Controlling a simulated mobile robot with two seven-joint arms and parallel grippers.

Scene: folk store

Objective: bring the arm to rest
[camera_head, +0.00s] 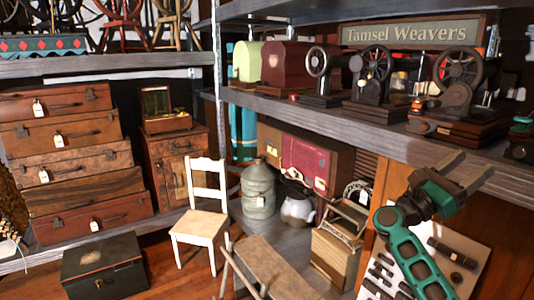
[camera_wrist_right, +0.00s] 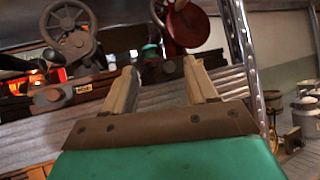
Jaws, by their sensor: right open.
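My right gripper (camera_head: 467,169) is at the right of the head view, on a green and dark arm that rises from the bottom edge. Its two fingers are apart and nothing is between them. The fingers also show in the right wrist view (camera_wrist_right: 160,72), spread and empty, pointing towards the shelf with the sewing machines. The gripper is just in front of the edge of that grey shelf (camera_head: 330,109); whether it touches cannot be told. My left gripper is in neither view.
Old sewing machines (camera_head: 460,85) stand on the shelf by the gripper, below a "Tamsel Weavers" sign (camera_head: 412,32). A board with dark tools (camera_head: 455,252) is behind my forearm. A white chair (camera_head: 203,222) and stacked suitcases (camera_head: 75,182) are at left. A metal upright (camera_wrist_right: 240,45) is close right.

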